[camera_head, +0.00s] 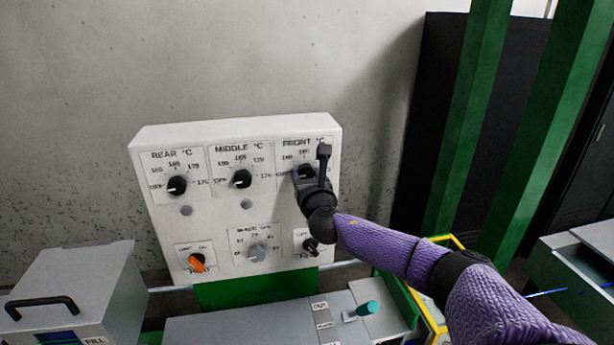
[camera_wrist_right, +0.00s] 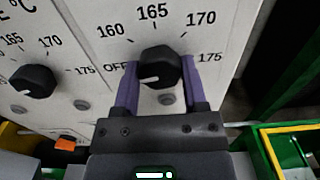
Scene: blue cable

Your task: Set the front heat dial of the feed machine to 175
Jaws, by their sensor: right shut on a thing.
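The front heat dial (camera_wrist_right: 157,66) is a black knob on the white panel, with OFF, 160, 165, 170 and 175 around it. Its white pointer line faces left and slightly down, near OFF. My right gripper (camera_wrist_right: 161,74) has one purple finger on each side of this knob and is shut on it. In the head view, the right gripper (camera_head: 306,172) covers much of the dial under the FRONT °C label (camera_head: 303,142). My left gripper is not in view.
The middle dial (camera_head: 241,179) and rear dial (camera_head: 177,186) sit to the left. Below are an orange switch (camera_head: 197,262), a grey knob (camera_head: 257,252) and a small black knob (camera_head: 310,245). Green posts (camera_head: 530,130) stand to the right. A grey box (camera_head: 70,295) is at lower left.

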